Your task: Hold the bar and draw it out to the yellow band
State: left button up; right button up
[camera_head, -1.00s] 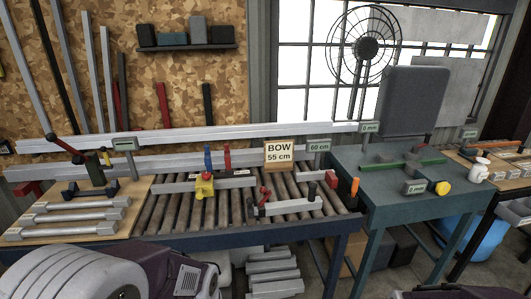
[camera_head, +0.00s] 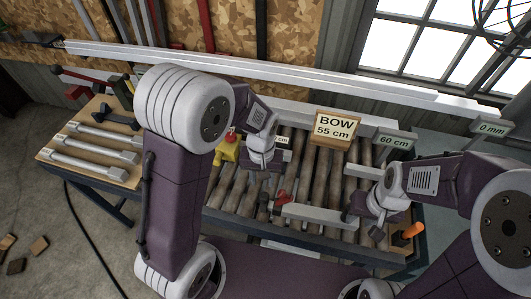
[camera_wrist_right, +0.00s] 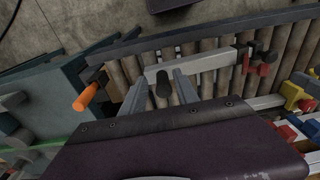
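A pale bar (camera_head: 318,216) lies low on the roller table, with a red clamp (camera_head: 281,199) at its left end; it also shows in the right wrist view (camera_wrist_right: 210,62). A dark upright knob (camera_wrist_right: 162,88) stands at the bar's end. My right gripper (camera_wrist_right: 161,92) is open, its two fingers apart on either side of the knob. In the head view my right gripper (camera_head: 376,226) is over the bar's right end. My left gripper (camera_head: 262,160) is over the rollers beside a yellow clamp (camera_head: 227,150); its fingers are mostly hidden. I cannot make out a yellow band.
A sign (camera_head: 334,128) reading BOW 55 cm stands behind the rollers, with a 60 cm tag (camera_head: 395,142) to its right. An orange handle (camera_head: 410,231) stands close to my right gripper. Several pale bars lie on a wooden board (camera_head: 70,150) at left.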

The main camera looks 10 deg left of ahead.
jog(key=shift+s+r, duration=0.3)
jog(key=shift+r, duration=0.35)
jog(key=o, duration=0.7)
jog(key=shift+s+a+f, duration=0.1)
jog(key=shift+s+a, duration=0.1)
jog(key=shift+s, duration=0.25)
jog(key=shift+c, duration=0.2)
jog(key=n+g, duration=0.1)
jog(key=n, duration=1.7)
send_over(320, 213)
jog(key=f, duration=1)
jog(key=shift+w+f, duration=0.2)
jog(key=shift+s+a, duration=0.1)
jog(key=shift+s, duration=0.25)
notch_tip(320, 213, down, 9)
jog(key=shift+w, duration=0.15)
